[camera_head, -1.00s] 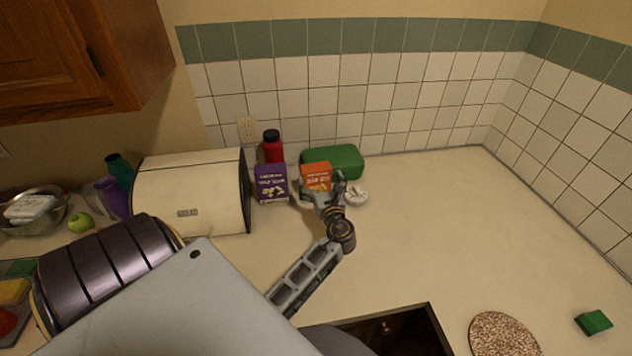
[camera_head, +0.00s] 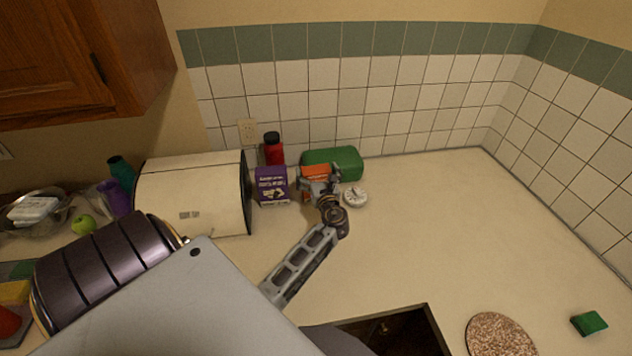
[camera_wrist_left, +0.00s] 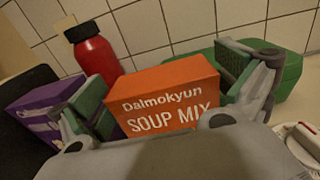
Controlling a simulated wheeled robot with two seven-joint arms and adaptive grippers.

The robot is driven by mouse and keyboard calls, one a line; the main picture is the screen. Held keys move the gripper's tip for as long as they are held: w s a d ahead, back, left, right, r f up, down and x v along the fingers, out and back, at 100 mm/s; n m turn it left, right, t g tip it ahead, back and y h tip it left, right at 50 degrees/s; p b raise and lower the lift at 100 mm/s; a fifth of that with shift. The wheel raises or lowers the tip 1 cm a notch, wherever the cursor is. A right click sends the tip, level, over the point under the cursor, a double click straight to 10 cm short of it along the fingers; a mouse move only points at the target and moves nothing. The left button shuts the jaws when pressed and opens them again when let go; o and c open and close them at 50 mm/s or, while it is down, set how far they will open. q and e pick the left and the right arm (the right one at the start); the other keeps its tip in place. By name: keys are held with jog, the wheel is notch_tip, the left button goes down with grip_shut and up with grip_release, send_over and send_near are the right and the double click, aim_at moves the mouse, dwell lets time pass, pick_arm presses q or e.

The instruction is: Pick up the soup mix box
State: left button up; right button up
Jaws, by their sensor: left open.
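The soup mix box (camera_wrist_left: 165,95) is orange with white lettering and stands upright on the counter by the back wall. In the head view its orange top (camera_head: 315,172) shows above my gripper, which hides its lower front. My left gripper (camera_head: 320,184) is open at the box. In the left wrist view the box stands between the two green-padded fingers of my left gripper (camera_wrist_left: 165,90), one finger on each side. I cannot tell whether either pad touches it. My right gripper is not in view.
A purple box (camera_head: 271,186) stands close on the left, with a red bottle (camera_head: 273,152) behind it. A green container (camera_head: 345,163) is behind right, and a small white round object (camera_head: 355,197) is just right. The counter farther right is mostly clear.

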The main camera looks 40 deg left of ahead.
pick_arm(q)
jog(key=shift+w+a, duration=0.1)
jog(key=shift+a, duration=0.1)
jog(key=shift+c, duration=0.4)
jog(key=c, duration=1.2)
